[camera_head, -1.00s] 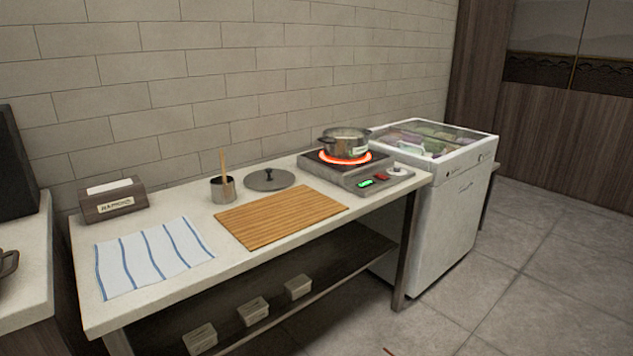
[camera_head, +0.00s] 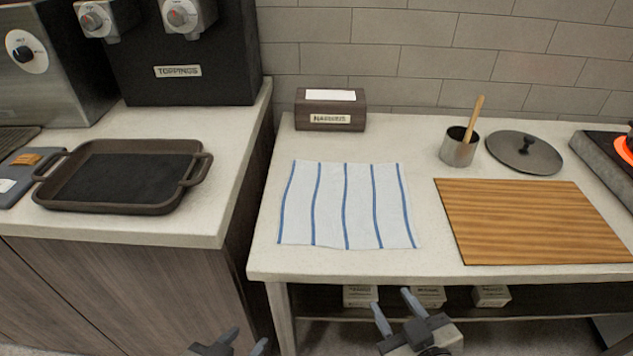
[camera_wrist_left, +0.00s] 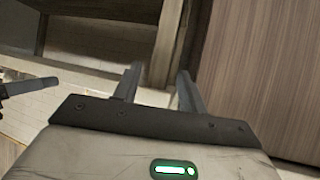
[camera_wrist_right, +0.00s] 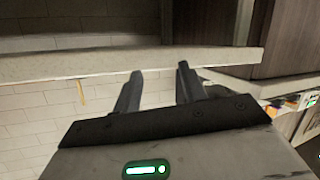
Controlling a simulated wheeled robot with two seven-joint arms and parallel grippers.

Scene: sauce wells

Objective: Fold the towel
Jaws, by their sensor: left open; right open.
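A white towel with blue stripes (camera_head: 331,206) lies flat and spread out on the white table, near its front left part. My left gripper (camera_head: 248,338) is at the bottom of the head view, below and in front of the table, open and empty. Its two fingers also show apart in the left wrist view (camera_wrist_left: 158,85). My right gripper (camera_head: 394,305) is in front of the table edge, below the towel, open and empty. Its fingers show apart in the right wrist view (camera_wrist_right: 160,82). Neither gripper touches the towel.
A napkin box (camera_head: 330,122) stands behind the towel. A wooden board (camera_head: 535,222) lies to its right, with a metal cup (camera_head: 458,150) and a lid (camera_head: 523,152) behind. A dark tray (camera_head: 122,207) sits on the left counter (camera_head: 215,225), across a gap from the table (camera_head: 300,264).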

